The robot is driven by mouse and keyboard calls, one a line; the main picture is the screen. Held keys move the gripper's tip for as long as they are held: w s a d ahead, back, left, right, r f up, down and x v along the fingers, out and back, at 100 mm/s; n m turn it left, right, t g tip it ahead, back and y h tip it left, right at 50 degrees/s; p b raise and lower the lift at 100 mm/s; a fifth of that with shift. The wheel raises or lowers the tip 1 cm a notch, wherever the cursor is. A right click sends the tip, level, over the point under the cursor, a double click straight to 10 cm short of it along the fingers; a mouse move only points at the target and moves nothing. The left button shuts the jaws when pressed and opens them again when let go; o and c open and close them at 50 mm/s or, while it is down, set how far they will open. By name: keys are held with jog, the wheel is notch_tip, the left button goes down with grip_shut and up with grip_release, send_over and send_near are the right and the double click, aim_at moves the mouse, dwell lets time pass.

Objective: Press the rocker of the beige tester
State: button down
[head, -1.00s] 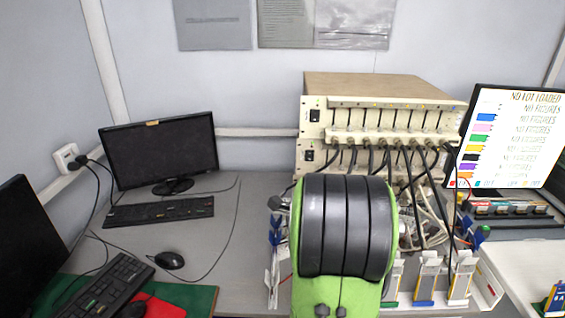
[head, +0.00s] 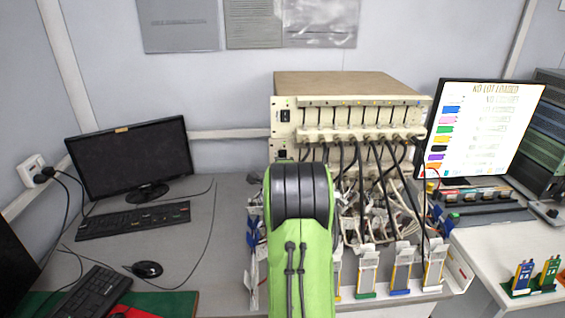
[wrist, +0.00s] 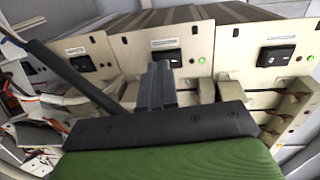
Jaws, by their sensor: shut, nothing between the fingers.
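The beige tester (head: 352,113) stands at the back of the bench in the head view, a stacked rack with cables plugged in along its front. Black rockers (head: 284,115) show at its left end. In the wrist view several beige fronts stand side by side; the middle one carries a black rocker (wrist: 167,58) with lit lamps beside it, and the right one has another rocker (wrist: 276,55). My gripper (wrist: 161,72) is shut and empty, its tips just below the middle rocker in the picture. I cannot tell whether they touch it. My arm hides the gripper in the head view.
Cables and clip holders (head: 368,270) crowd the bench in front of the tester. A dark monitor (head: 130,158) and keyboard (head: 133,220) stand left, a lit screen (head: 478,128) right. In the wrist view a thick dark cable (wrist: 75,78) runs left of the fingers.

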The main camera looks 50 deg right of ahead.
jog(key=shift+w+d, duration=0.45)
jog(key=shift+d, duration=0.05)
jog(key=shift+f, duration=0.1)
